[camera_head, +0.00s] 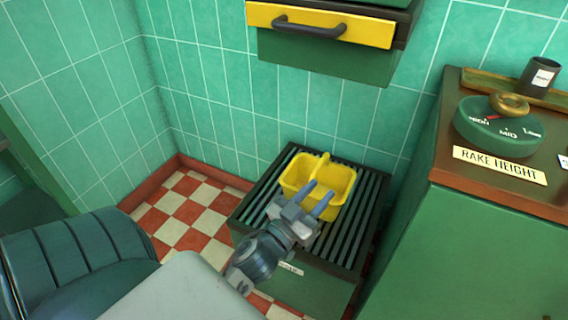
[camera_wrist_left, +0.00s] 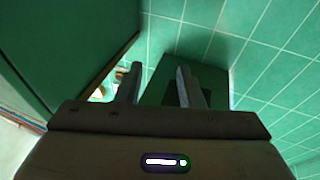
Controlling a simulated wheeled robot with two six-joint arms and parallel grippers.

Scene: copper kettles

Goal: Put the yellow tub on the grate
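The yellow tub (camera_head: 340,178), with a divider across its middle, appears upright on the dark slatted grate (camera_head: 262,204) on top of a low green box. My left gripper (camera_head: 320,192) is open, its two fingers apart and overlapping the near side of the tub in the head view. I cannot tell whether a finger touches the tub. In the left wrist view my left gripper (camera_wrist_left: 158,68) shows open with nothing held between its fingers, and no yellow shows there. My right gripper is not in view.
A green cabinet (camera_head: 460,250) stands to the right, with a "RAKE HEIGHT" dial (camera_head: 497,125) and a dark cup (camera_head: 540,77) on top. A yellow-fronted drawer (camera_head: 350,28) hangs above the grate. Checkered floor (camera_head: 187,222) lies open to the left.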

